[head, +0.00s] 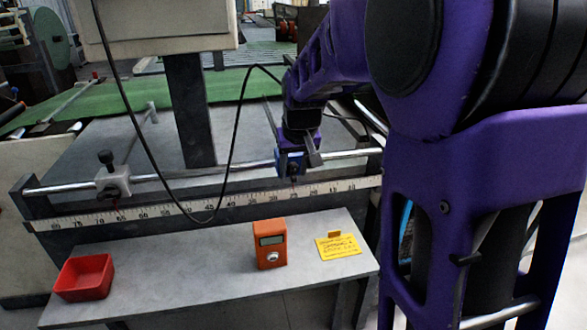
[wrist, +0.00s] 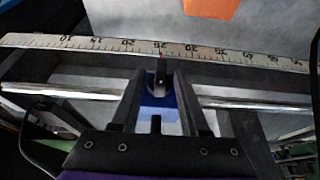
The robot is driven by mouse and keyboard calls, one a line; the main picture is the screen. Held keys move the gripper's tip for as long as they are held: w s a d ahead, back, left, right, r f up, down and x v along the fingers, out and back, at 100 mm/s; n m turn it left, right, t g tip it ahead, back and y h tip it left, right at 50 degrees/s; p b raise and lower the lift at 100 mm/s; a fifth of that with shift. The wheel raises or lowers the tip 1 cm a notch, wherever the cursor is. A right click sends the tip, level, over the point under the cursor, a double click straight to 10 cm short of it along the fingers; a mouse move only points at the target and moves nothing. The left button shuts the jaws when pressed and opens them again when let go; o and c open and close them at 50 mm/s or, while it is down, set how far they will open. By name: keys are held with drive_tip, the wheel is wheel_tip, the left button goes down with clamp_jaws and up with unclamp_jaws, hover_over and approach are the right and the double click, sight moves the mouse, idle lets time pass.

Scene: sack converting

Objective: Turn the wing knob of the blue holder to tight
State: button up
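The blue holder (head: 289,164) sits on the chrome rail right of the middle in the head view, partly covered by my gripper. In the wrist view the blue holder (wrist: 158,101) shows between my fingers. Its wing knob (wrist: 160,74) is a small dark upright piece there, with its flat side hard to make out. My gripper (wrist: 160,78) is open, with one finger on each side of the knob and a visible gap at both sides. In the head view my gripper (head: 298,148) points down at the holder. How tight the knob is cannot be seen.
A grey holder (head: 113,182) with a black knob stands on the same rail (head: 200,172) at left. A numbered scale (head: 150,211) runs below. A black cable hangs in front.

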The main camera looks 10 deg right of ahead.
clamp_jaws()
drive_tip(key=shift+d, duration=0.1)
drive_tip(key=shift+f+y+b, duration=0.1)
drive_tip(key=shift+y+b, duration=0.25)
drive_tip(key=shift+y, duration=0.25)
